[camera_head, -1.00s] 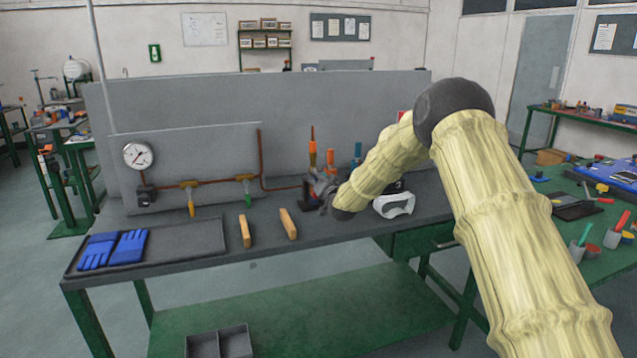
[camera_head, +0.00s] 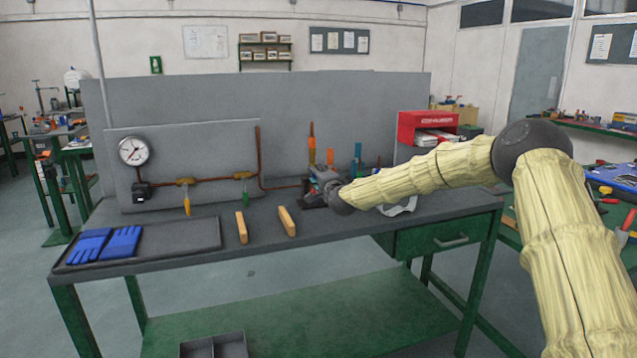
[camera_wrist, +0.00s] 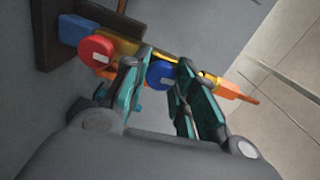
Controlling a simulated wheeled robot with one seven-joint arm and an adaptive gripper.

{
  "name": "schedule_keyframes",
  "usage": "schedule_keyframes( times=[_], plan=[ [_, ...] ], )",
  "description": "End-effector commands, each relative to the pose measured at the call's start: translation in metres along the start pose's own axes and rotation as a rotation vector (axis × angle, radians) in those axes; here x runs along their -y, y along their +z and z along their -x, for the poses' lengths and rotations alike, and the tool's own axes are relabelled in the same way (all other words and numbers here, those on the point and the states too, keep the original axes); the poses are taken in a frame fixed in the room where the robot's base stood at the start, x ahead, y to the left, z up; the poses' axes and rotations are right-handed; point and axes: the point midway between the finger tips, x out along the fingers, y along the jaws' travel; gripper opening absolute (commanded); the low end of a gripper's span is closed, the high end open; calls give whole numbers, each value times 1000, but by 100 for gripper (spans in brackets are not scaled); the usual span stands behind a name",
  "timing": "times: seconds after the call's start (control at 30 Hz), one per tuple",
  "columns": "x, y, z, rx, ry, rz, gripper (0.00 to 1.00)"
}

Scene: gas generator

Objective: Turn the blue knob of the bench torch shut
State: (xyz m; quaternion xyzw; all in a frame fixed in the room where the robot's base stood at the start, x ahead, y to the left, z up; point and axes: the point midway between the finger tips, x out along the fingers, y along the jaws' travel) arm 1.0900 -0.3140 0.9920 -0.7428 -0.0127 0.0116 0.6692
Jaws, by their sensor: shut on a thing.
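The bench torch is seen closest in the wrist view, with a yellow-orange body and an orange tip (camera_wrist: 238,94) pointing right. Its blue knob (camera_wrist: 160,75) is round with a white mark and sits between the fingers of my gripper (camera_wrist: 168,82). The gripper is shut on the knob, one dark-teal finger on each side. A red knob (camera_wrist: 96,50) is beside it on the left, outside the fingers. In the head view my gripper (camera_head: 326,186) is at the torch and hides most of it; an orange upright part (camera_head: 312,148) shows behind.
A pressure gauge (camera_head: 134,150) and pipes with a yellow-handled valve and a green-handled valve are at the left. Blue gloves (camera_head: 108,243) lie in a tray. Two wooden blocks (camera_head: 287,221) stand on the bench left of my gripper. A red box (camera_head: 428,128) is at the back right.

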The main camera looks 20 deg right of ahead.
Motion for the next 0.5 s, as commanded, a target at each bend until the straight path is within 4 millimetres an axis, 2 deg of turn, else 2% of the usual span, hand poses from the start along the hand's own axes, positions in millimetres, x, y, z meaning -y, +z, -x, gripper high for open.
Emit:
schedule_keyframes(
  times=[0.2, 0.5],
  plan=[
    [-3, -2, 0, -3, 0, -84, 3],
    [-2, -2, 0, -3, 1, -120, 3]
  ],
)
